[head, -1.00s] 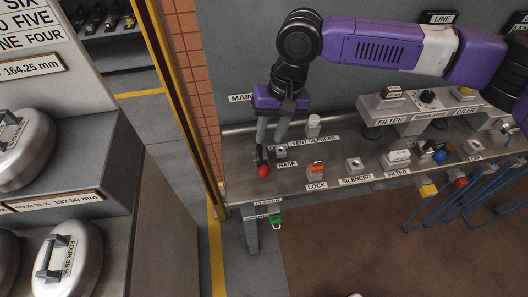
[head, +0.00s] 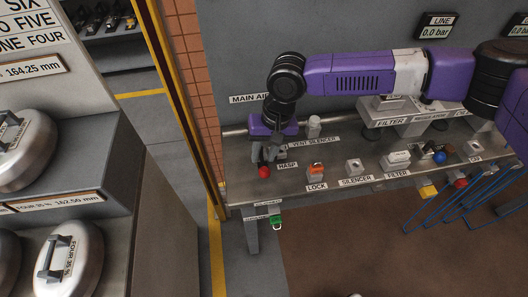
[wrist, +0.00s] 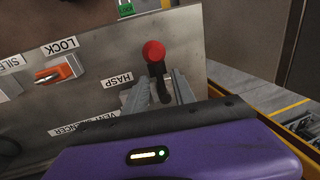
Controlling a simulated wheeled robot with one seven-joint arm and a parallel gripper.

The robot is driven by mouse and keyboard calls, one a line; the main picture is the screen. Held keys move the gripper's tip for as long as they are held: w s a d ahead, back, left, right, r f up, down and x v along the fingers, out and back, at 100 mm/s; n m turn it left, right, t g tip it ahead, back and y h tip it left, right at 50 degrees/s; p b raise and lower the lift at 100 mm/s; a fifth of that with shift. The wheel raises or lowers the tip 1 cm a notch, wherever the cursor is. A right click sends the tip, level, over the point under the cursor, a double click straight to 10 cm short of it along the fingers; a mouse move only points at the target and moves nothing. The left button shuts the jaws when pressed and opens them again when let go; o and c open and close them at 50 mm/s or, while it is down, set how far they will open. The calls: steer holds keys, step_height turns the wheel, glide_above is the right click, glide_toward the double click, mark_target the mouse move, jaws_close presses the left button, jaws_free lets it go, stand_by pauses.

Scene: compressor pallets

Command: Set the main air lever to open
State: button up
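The main air lever, a short dark handle with a red ball knob (head: 264,172), stands at the left end of the metal bench, near the HASP label (head: 288,164). In the wrist view its dark shaft and red knob (wrist: 153,52) point away from my gripper. My gripper (head: 264,155) is low over the lever. In the wrist view its two fingers (wrist: 161,84) lie on either side of the shaft, with a gap visible, so it looks open around the lever. The lever's base is hidden behind the gripper. The MAIN AIR sign (head: 249,98) on the wall is partly covered by my arm.
On the bench are a vent silencer (head: 314,127), an orange lock (head: 316,168), a silencer fitting (head: 354,165) and a filter block (head: 396,158). A green padlock (head: 276,220) hangs below the front edge. Shelves with round metal parts (head: 68,262) stand left.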

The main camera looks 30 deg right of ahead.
jaws_close()
stand_by(1.3)
